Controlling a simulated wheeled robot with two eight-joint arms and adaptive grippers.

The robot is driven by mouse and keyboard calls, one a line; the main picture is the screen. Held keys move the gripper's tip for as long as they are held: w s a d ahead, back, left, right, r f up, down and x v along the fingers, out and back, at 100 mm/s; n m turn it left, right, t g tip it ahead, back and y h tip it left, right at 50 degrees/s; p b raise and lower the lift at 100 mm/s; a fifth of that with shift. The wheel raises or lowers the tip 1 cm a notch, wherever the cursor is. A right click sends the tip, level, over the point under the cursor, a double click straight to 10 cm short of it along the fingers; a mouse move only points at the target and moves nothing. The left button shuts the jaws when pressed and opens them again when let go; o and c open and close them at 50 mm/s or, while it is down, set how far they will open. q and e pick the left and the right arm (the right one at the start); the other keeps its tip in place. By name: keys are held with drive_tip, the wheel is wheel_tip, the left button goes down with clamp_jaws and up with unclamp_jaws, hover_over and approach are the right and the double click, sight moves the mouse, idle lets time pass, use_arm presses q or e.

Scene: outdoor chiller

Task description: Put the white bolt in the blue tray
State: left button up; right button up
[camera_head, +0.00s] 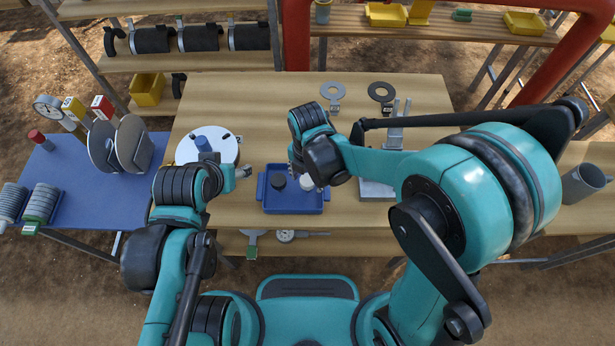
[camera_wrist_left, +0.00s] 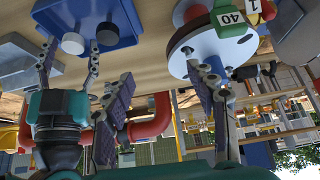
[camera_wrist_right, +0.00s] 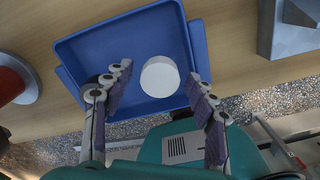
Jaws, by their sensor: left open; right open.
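The blue tray (camera_head: 292,206) lies on the wooden table near its front edge. The white bolt (camera_wrist_right: 160,77), a short cylinder, is in the tray; it also shows in the left wrist view (camera_wrist_left: 72,43). A black bolt (camera_head: 278,182) stands in the tray to its left in the head view. My right gripper (camera_head: 300,172) is over the tray, open, its fingers on either side of the white bolt with gaps in the right wrist view. My left gripper (camera_head: 243,172) is open and empty, left of the tray by the white round disc.
The white disc (camera_head: 225,148) with a blue hub sits left of the tray. A grey metal fixture (camera_head: 378,188) stands to the tray's right. Two flat rings lie at the back, one grey (camera_head: 333,91). A blue side table (camera_head: 80,180) stands left. The table's middle back is clear.

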sight(307, 180)
drive_tip(key=shift+r, duration=0.2)
wheel_tip(307, 180, up, 12)
drive_tip(key=p, duration=0.4)
drive_tip(key=s+d+r+m+t, duration=0.2)
drive_tip(key=d+m, duration=0.7)
drive_tip(key=m, duration=0.6)
drive_tip(key=s+d+r+m+t, duration=0.3)
drive_tip(key=d+m, duration=0.6)
drive_tip(key=m, duration=0.6)
drive_tip(key=shift+s+r+t, duration=0.15)
drive_tip(key=shift+t, duration=0.95)
